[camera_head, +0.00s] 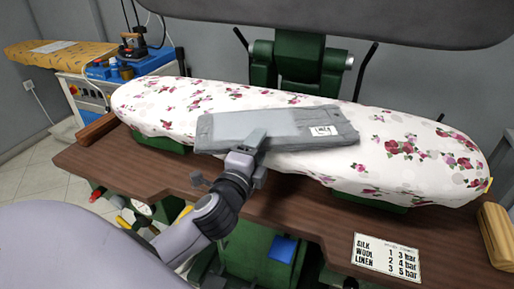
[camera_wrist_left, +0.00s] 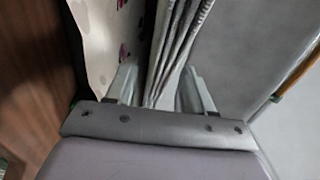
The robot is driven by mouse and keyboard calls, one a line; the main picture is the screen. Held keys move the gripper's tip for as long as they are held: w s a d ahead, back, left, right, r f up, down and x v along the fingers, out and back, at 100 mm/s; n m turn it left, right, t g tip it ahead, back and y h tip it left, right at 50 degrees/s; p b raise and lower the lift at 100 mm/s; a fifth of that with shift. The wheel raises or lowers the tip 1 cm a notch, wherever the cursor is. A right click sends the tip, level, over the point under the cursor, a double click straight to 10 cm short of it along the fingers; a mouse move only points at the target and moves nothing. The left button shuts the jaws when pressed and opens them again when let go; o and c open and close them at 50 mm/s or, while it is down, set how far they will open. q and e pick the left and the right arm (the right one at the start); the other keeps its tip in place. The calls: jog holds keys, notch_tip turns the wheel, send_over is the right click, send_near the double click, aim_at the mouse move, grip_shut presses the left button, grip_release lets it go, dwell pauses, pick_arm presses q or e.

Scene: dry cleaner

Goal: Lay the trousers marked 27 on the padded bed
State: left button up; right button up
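The grey folded trousers (camera_head: 225,125) are over the middle of the padded bed (camera_head: 430,165), which has a white cover with red and pink flowers. A white tag (camera_head: 323,131) sits on the trousers' right part; its mark is too small to read. My left gripper (camera_head: 252,145) is shut on the near edge of the trousers. In the left wrist view, the folded layers (camera_wrist_left: 172,45) run between the two fingers (camera_wrist_left: 160,88), with the flowered cover (camera_wrist_left: 105,35) beside them. I cannot tell whether the trousers touch the bed. My right gripper is not in view.
The brown wooden table (camera_head: 290,205) carries a pressure sign (camera_head: 386,257) at front right. A wooden block (camera_head: 496,235) is at the right edge, another (camera_head: 97,129) at left. The grey upper press plate (camera_head: 330,22) hangs raised behind the bed. An iron (camera_head: 132,46) stands back left.

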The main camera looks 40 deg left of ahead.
pick_arm(q)
jog(key=shift+r, duration=0.1)
jog(key=b+v, duration=0.1)
jog(key=v, duration=1.1)
jog(key=s+d+f+n+g+h, duration=0.2)
jog(key=f+n, duration=0.2)
jog(key=f, duration=0.5)
jog(key=s+d+f+n+g+h, duration=0.2)
jog(key=f+n, duration=0.2)
jog(key=f, duration=0.6)
jog(key=s+d+f+n+g+h, duration=0.2)
jog(key=f+n, duration=0.3)
jog(key=f, duration=0.5)
jog(key=shift+s+d+g+h, duration=0.3)
jog(key=shift+s+g, duration=0.05)
jog(key=shift+g, duration=0.25)
jog(key=shift+r, duration=0.1)
jog(key=shift+r+p, duration=0.4)
jog(key=shift+r, duration=0.05)
